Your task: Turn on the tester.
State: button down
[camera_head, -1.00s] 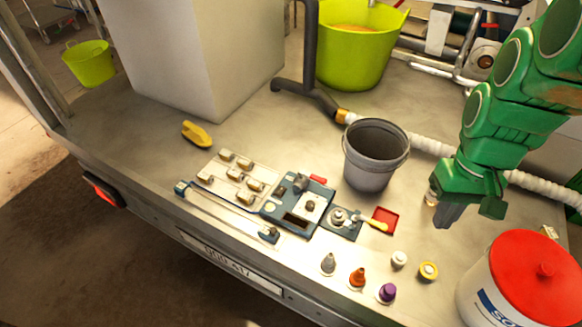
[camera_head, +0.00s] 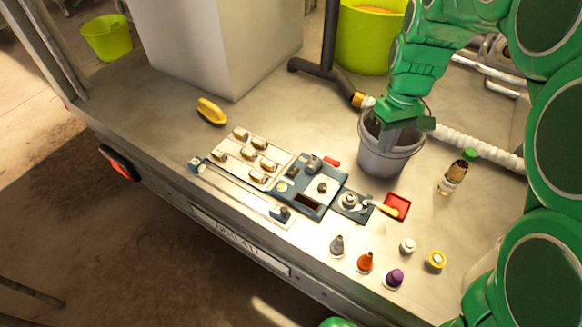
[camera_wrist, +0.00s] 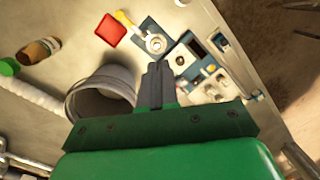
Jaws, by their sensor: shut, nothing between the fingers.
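A dark blue panel (camera_head: 296,206), which looks like the tester, lies on the trailer bed near its front edge. It bears a white plate with a dark knob (camera_head: 322,187), another dark knob and a dark slot; I cannot tell its switch position. It also shows in the wrist view (camera_wrist: 196,42). A smaller blue plate with a round metal part (camera_head: 349,201) adjoins it on the right. My gripper (camera_head: 392,146) is shut and empty, pointing down at the grey bucket, apart from the panel. In the wrist view its fingers (camera_wrist: 155,72) are together, between bucket and panel.
The grey bucket (camera_head: 382,163) stands behind the panel. A red tray (camera_head: 397,206) and several small cones and caps lie to the right. A board with beige blocks (camera_head: 250,157) is left of the panel. A tall pale box stands behind.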

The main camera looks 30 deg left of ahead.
jog(key=w+a+f+n, duration=0.3)
jog(key=a+f, duration=0.2)
jog(key=a, duration=0.6)
jog(key=n, duration=0.4)
send_over(290, 174)
jog(key=w, duration=0.2)
notch_tip(290, 174, down, 9)
jog(key=shift+r, duration=0.1)
jog(key=f, duration=0.4)
jog(key=s+f, duration=0.1)
jog(key=f, duration=0.7)
jog(key=shift+s+d+f, duration=0.1)
jog(key=shift+s+f, duration=0.2)
jog(key=shift+f, duration=0.65)
